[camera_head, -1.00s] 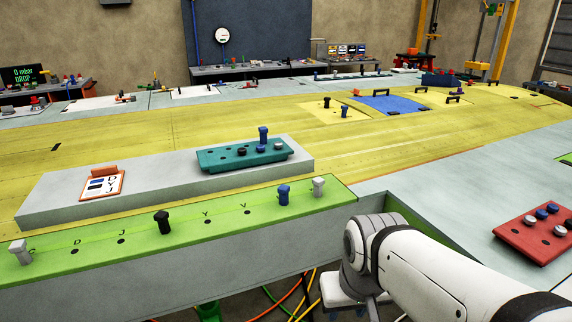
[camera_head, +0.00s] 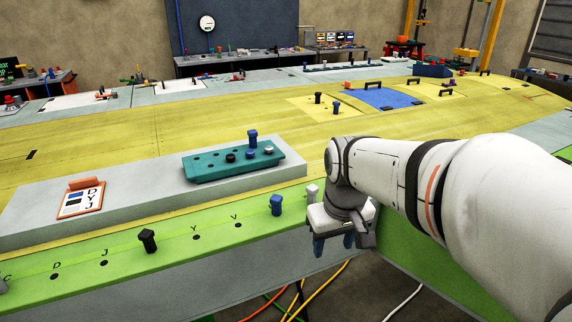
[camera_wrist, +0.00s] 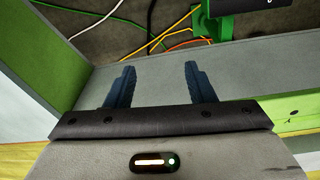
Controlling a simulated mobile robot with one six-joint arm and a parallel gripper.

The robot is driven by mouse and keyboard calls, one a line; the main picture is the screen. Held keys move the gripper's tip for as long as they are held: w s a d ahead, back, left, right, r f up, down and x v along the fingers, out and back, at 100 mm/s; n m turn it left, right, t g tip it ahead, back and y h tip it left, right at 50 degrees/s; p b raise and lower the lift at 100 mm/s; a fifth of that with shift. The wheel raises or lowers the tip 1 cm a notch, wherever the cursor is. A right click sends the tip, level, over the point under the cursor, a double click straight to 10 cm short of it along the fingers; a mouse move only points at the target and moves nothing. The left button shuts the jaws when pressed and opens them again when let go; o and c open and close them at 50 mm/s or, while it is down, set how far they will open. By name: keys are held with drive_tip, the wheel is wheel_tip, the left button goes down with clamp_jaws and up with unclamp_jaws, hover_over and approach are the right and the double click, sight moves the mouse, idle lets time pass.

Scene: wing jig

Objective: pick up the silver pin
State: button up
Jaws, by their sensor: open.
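A silver pin (camera_head: 312,193) stands upright at the right end of the green strip (camera_head: 190,258), its lower part close to or behind my gripper. Another grey pin (camera_head: 3,286) is cut off at the left edge of the head view. My gripper (camera_head: 333,244) points down just to the right of the first pin, in front of the strip's edge. Its two blue fingers are apart and empty in the wrist view (camera_wrist: 160,70). No silver pin shows in the wrist view.
A blue pin (camera_head: 276,205) and a black pin (camera_head: 147,240) stand on the strip. A teal block (camera_head: 205,173) with several pins and an orange clipboard (camera_head: 80,200) lie on a grey slab (camera_head: 130,198). Cables hang below, and the yellow wing (camera_head: 230,110) spreads behind.

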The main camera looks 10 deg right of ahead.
drive_tip(key=w+r+n+g+p, duration=0.1)
drive_tip(key=w+r+n+p, duration=0.3)
drive_tip(key=w, duration=0.8)
drive_tip(key=r+p, duration=0.1)
drive_tip(key=p, duration=0.1)
hover_over(312, 187)
drive_tip(key=shift+n+g, duration=0.4)
drive_tip(key=shift+w+f, duration=0.1)
drive_tip(key=shift+w, duration=0.15)
drive_tip(key=shift+f, duration=0.4)
drive_tip(key=f+p, duration=0.1)
drive_tip(key=f, duration=0.2)
drive_tip(key=f+p, duration=0.1)
drive_tip(key=f, duration=0.3)
drive_tip(key=shift+s, duration=0.2)
drive_tip(key=shift+r, duration=0.1)
drive_tip(key=shift+c, duration=0.2)
clamp_jaws()
wheel_tip(312, 187, up, 10)
drive_tip(key=shift+r+b, duration=0.1)
drive_tip(key=shift+b, duration=0.85)
